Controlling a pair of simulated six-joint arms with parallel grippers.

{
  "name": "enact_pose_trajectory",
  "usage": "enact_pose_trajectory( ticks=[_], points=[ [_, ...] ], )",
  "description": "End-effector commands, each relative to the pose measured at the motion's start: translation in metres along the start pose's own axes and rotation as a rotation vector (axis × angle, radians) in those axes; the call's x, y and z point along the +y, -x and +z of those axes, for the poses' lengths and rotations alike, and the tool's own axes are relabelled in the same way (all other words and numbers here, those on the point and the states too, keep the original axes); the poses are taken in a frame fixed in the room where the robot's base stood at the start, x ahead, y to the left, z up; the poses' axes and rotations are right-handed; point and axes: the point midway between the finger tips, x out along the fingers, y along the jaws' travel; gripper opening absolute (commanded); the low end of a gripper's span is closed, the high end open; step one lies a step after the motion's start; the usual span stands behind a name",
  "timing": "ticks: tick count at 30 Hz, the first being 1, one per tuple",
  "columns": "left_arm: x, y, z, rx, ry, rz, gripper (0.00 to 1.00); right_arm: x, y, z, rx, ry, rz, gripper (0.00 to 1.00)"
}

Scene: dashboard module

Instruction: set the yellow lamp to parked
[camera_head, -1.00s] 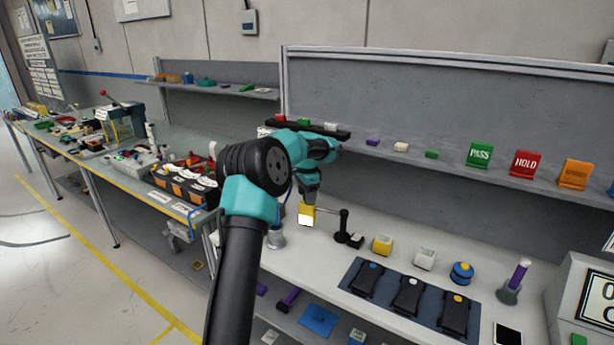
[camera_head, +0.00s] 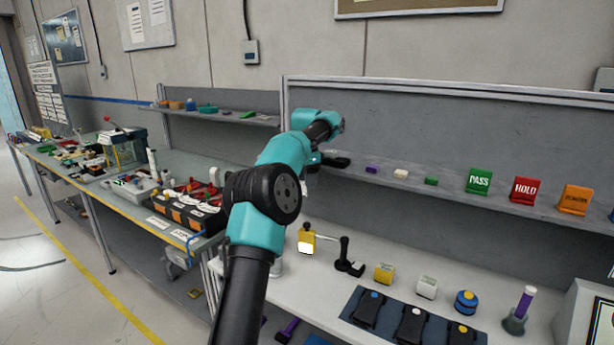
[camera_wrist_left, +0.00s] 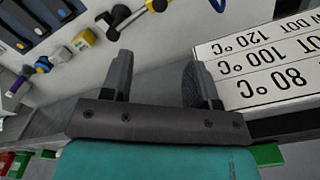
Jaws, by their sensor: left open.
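The yellow lamp (camera_head: 306,232) has a bright white face and stands on the bench, at the left end of a thin rod. The rod runs to a black post (camera_head: 345,252) with a black base. In the left wrist view the lamp (camera_wrist_left: 157,5) shows at the top edge, cut off, with its post (camera_wrist_left: 113,22) to the left. My left gripper (camera_wrist_left: 158,78) is open and empty, apart from the lamp. In the head view it is mostly hidden behind my arm, above the lamp. My right gripper is not in view.
A yellow block (camera_head: 384,274), a white block (camera_head: 427,287) and a blue-yellow knob (camera_head: 466,301) stand right of the post. A dark blue mat (camera_head: 387,323) lies in front. A shelf (camera_head: 450,190) runs behind. A temperature label (camera_wrist_left: 260,65) is close to the gripper's right finger.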

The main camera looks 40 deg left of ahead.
Motion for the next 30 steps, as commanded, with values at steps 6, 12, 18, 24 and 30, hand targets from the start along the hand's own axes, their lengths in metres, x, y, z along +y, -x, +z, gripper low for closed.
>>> enact_pose_trajectory(
  ticks=[6,12,18,24,30],
  points=[
    [0.001,0.01,0.0,0.0,-0.001,0.0,0.55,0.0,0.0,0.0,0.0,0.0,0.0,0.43],
    [0.001,0.01,0.0,0.0,-0.001,0.0,0.55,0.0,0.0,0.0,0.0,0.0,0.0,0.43],
    [0.0,0.009,0.002,-0.008,-0.013,-0.013,0.38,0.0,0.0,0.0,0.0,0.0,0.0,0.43],
    [-0.004,0.004,0.013,-0.071,-0.116,-0.102,0.19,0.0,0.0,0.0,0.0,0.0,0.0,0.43],
    [-0.006,-0.003,0.03,-0.183,-0.344,-0.255,0.0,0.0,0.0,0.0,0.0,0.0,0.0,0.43]
  ],
)
